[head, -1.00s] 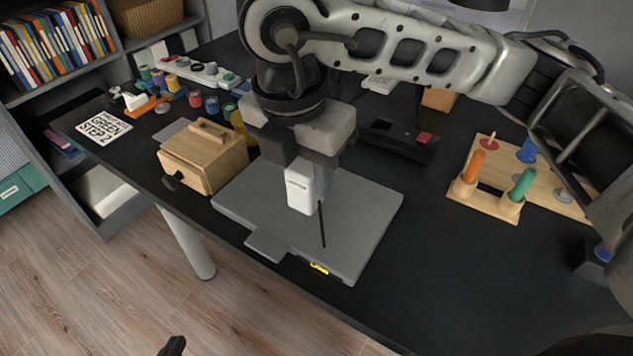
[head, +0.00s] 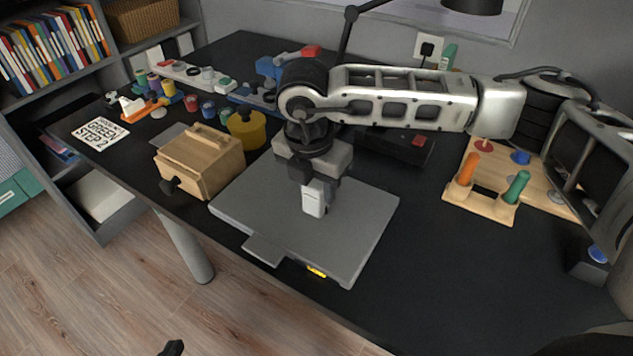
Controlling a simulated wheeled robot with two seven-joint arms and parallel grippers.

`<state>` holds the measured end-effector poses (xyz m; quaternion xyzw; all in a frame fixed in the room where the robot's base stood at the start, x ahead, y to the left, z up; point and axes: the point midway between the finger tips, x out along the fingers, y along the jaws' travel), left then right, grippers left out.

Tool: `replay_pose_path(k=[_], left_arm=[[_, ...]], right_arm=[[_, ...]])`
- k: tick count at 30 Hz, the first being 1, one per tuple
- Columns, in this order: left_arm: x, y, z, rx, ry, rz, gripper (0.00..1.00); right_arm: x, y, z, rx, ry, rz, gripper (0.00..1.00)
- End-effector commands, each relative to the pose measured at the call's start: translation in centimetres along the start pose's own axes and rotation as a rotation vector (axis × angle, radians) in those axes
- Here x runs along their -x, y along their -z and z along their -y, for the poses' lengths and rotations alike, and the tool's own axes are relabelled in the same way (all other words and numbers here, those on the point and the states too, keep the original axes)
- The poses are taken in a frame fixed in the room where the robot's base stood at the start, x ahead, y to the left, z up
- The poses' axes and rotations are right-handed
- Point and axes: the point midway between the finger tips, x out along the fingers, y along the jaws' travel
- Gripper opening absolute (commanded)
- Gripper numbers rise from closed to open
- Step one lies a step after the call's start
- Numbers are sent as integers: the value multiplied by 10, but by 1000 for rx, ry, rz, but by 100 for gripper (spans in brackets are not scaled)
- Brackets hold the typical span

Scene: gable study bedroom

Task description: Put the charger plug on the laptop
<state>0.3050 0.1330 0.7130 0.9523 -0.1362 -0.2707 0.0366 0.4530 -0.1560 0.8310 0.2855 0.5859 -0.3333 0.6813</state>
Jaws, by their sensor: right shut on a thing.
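The closed grey laptop (head: 250,215) lies flat near the front edge of the black desk. The plug's upper part is hidden between the fingers. Only a dark tip of my left gripper (head: 172,348) shows at the bottom edge, away from the desk; its opening cannot be made out.
A wooden box with a dark knob (head: 200,163) stands left of the laptop, with a yellow pot (head: 247,130) behind it. A wooden peg board (head: 482,205) is at the right. A black device (head: 395,145) lies behind. The desk right of the laptop is clear.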

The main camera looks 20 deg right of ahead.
Motion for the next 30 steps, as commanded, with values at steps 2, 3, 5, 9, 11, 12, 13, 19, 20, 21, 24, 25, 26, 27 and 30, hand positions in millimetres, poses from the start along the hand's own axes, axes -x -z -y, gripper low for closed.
replay_pose_path(k=[2, 3, 5, 9, 11, 12, 13, 19, 20, 21, 24, 25, 26, 27, 30], left_arm=[[0, 0, 0, 1, 0, 0, 0], [0, 0, 0, 1, 0, 0, 0], [-1, -1, 0, 1, 0, 0, 0], [-2, -4, 1, -1, 1, 0, 0], [-2, -3, 1, -1, 1, 0, 0], [-2, -3, 1, -1, 1, 0, 0], [-2, -2, 0, -1, 1, -1, 0], [-1, -1, 0, -2, 0, -3, 0], [-1, 0, 0, -1, 0, -3, 0], [0, 2, 0, -1, 0, -3, 0], [0, 1, 0, 0, 0, -3, 0], [0, 1, 0, 0, 0, -3, 0], [0, 1, 0, 0, 0, -3, 0], [0, 1, 0, 0, 0, -3, 0], [0, 1, 0, 1, 0, -2, 0]], right_arm=[[1, 0, 0, 0, -1, 0, 8], [1, 0, 0, 0, -1, 0, 8], [0, 0, 0, 0, -1, 0, 8], [-3, 1, 0, 0, -1, 0, 40], [-2, 1, 0, 0, -1, 0, 56], [-2, 1, 0, 0, 0, 0, 56], [-2, 1, 0, 0, 0, 0, 56], [-2, 1, 0, 0, 0, 0, 56], [-1, 0, 0, 0, -1, 0, 56], [1, 0, 0, 0, -1, 0, 56], [10, 0, -1, 0, -3, 0, 56], [15, 0, -1, 0, -4, 0, 56], [20, 0, -1, 1, -5, 0, 56], [28, 0, -1, 1, -5, 1, 56], [51, 0, -1, 1, -6, 2, 56]])
